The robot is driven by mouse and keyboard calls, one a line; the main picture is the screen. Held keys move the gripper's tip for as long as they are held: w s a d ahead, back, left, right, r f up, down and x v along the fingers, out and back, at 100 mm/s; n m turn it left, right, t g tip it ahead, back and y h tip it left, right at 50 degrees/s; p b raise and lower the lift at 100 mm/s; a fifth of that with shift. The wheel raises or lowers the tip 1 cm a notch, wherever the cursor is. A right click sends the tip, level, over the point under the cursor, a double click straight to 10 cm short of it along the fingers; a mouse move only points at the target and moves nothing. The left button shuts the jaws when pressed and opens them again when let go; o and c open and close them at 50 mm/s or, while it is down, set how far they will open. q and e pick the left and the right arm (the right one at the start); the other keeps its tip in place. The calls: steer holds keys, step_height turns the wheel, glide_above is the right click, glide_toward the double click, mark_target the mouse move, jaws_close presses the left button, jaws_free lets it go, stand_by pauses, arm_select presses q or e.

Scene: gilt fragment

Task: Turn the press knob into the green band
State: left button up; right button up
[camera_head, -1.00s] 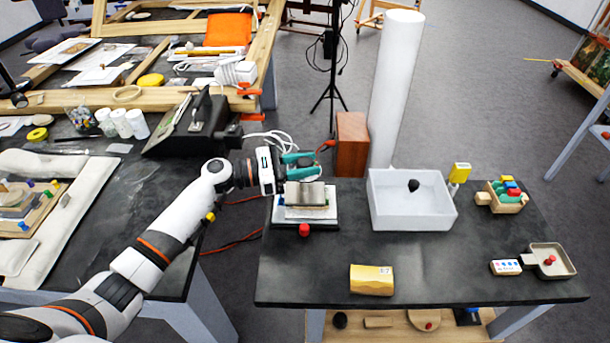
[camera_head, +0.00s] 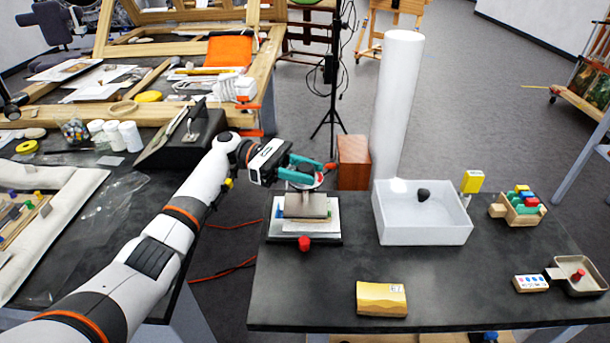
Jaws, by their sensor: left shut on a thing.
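The small press (camera_head: 306,212) stands at the left back of the dark right-hand table, with a grey block on a white plate. A red round part (camera_head: 305,243) sticks out at its front. My left gripper (camera_head: 312,174), with teal fingers, reaches in from the left over the back of the press. It is shut on the press knob, which is mostly hidden by the fingers. A pale round face (camera_head: 303,183) shows partly below the fingers. The green band cannot be made out. My right gripper is out of view.
A white open bin (camera_head: 420,228) with a dark lump stands right of the press. A yellow box (camera_head: 381,299) lies in front. A wooden rack (camera_head: 518,208) and a grey tray (camera_head: 580,275) are at the right. A brown block (camera_head: 353,163) stands behind.

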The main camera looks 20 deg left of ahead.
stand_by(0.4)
arm_select(q)
steer(key=o, duration=1)
steer(key=shift+w+a+b, duration=0.25)
steer(key=shift+a+b, duration=0.45)
steer(key=shift+a, duration=1.3)
steer(key=shift+w+a+b, duration=0.3)
steer(key=shift+a+b, duration=0.4)
steer(key=shift+a, duration=1.25)
steer(key=shift+w+a+b, duration=0.25)
steer(key=shift+a+b, duration=0.45)
steer(key=shift+a, duration=1.3)
